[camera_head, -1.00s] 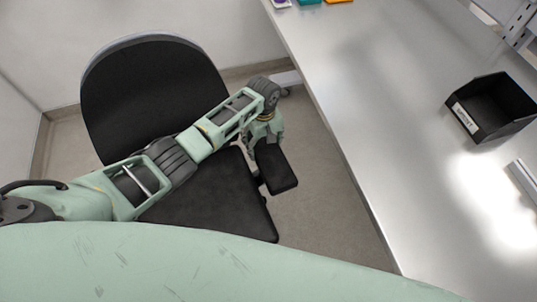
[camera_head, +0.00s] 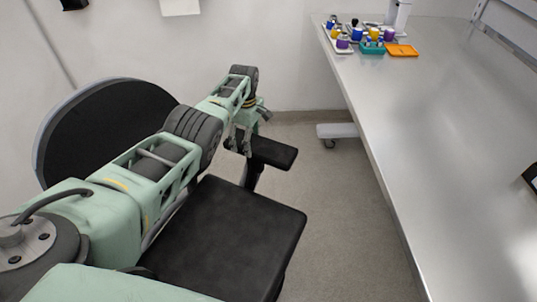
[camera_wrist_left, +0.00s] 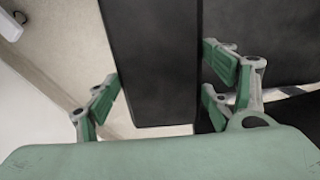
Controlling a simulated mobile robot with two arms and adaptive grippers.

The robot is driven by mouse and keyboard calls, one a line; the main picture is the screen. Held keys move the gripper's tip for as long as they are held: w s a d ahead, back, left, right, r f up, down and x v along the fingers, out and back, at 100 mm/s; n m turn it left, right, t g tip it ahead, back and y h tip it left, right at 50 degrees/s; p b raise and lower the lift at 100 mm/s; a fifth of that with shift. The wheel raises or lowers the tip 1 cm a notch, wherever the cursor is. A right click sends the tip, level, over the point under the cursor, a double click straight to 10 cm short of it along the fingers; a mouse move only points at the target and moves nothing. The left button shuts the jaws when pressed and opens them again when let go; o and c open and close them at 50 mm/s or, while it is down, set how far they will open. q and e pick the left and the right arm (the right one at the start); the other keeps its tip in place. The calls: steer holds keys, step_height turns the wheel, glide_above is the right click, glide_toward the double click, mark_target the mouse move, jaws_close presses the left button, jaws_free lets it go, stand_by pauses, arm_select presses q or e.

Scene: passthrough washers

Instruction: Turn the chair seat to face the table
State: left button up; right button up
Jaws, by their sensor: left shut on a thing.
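The black chair has a round-topped backrest (camera_head: 105,125) at the left and a dark seat (camera_head: 225,235) in the lower middle of the head view. The seat's front edge points right and toward the bottom of the picture. The grey table (camera_head: 440,150) runs along the right, with a floor gap between it and the seat. My left gripper (camera_head: 243,142) reaches over the seat to the far armrest (camera_head: 275,152). My left arm hides part of the backrest and seat.
An orange tray (camera_head: 402,50), a teal rack (camera_head: 372,47) and several small coloured items stand at the table's far end. A wheeled white base (camera_head: 337,131) stands under the table. Floor (camera_head: 335,200) between chair and table is clear.

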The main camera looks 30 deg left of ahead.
arm_select(q)
steer(key=s+a+n, duration=0.2)
steer(key=a+n, duration=0.1)
steer(key=a, duration=0.4)
steer(key=s+a+n, duration=0.2)
steer(key=a, duration=0.4)
steer(key=shift+s+a+n+b, duration=0.3)
steer(key=shift+s+a+n, duration=0.05)
steer(key=shift+a+n, duration=0.05)
steer(key=o, duration=1.7)
step_height(320, 180, up, 12)
steer(key=shift+r, duration=0.1)
